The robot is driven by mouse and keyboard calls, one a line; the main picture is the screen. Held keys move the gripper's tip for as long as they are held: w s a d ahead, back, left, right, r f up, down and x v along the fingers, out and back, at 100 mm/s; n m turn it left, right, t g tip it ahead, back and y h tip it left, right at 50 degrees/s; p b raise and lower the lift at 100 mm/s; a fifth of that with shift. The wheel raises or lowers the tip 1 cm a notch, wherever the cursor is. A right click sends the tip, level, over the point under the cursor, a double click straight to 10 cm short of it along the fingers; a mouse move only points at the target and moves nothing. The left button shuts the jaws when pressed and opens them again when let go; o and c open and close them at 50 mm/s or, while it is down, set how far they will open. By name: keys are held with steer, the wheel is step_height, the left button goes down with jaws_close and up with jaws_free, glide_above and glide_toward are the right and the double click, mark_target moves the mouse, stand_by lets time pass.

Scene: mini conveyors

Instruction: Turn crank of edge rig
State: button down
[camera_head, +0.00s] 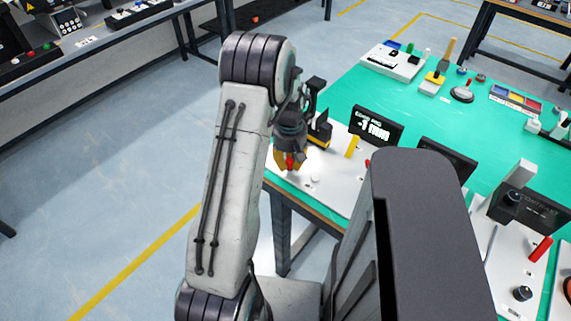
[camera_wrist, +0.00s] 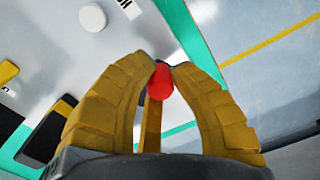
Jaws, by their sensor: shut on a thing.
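The edge rig is a pale board (camera_head: 335,187) at the near left corner of the green table, with a dark display (camera_head: 376,127) that seems to read "-1 TURN". My gripper (camera_head: 290,164) is over its left edge, pointing down. The crank's red knob (camera_head: 289,160) is between the yellow fingers. In the wrist view the fingers (camera_wrist: 168,70) are closed in around the red knob (camera_wrist: 160,82). A yellow bar (camera_wrist: 151,125) shows between the fingers beneath the knob. The crank's pivot is hidden.
A round white button (camera_wrist: 92,18) is on the board, apart from the fingers. A yellow upright piece (camera_head: 352,146) stands before the display. The green table (camera_head: 335,97) holds other rigs to the right. Open floor (camera_head: 130,190) lies to the left.

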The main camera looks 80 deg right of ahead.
mark_target(307, 162)
steer(key=n, duration=0.2)
steer(key=s+n+b, duration=0.1)
steer(key=s+n, duration=0.1)
steer(key=n, duration=0.1)
steer(key=shift+s+f+n, duration=0.1)
steer(key=shift+f+n, duration=0.05)
steer(key=shift+n, duration=0.15)
steer(key=n, duration=0.2)
steer(key=s+d+n+b, duration=0.1)
steer(key=n, duration=0.1)
steer(key=shift+s, duration=0.2)
steer(key=n, duration=0.1)
steer(key=d+n, duration=0.1)
steer(key=n, duration=0.1)
steer(key=s+n, duration=0.1)
steer(key=n, duration=0.1)
steer(key=shift+d, duration=0.3)
steer(key=shift+s+d+n, duration=0.1)
steer(key=shift+d+n, duration=0.3)
steer(key=shift+n, duration=0.6)
steer(key=shift+s+d+n, duration=0.1)
steer(key=shift+d+n, duration=0.25)
steer(key=shift+n, duration=0.65)
steer(key=c, duration=1.1)
jaws_free()
steer(key=shift+d, duration=0.1)
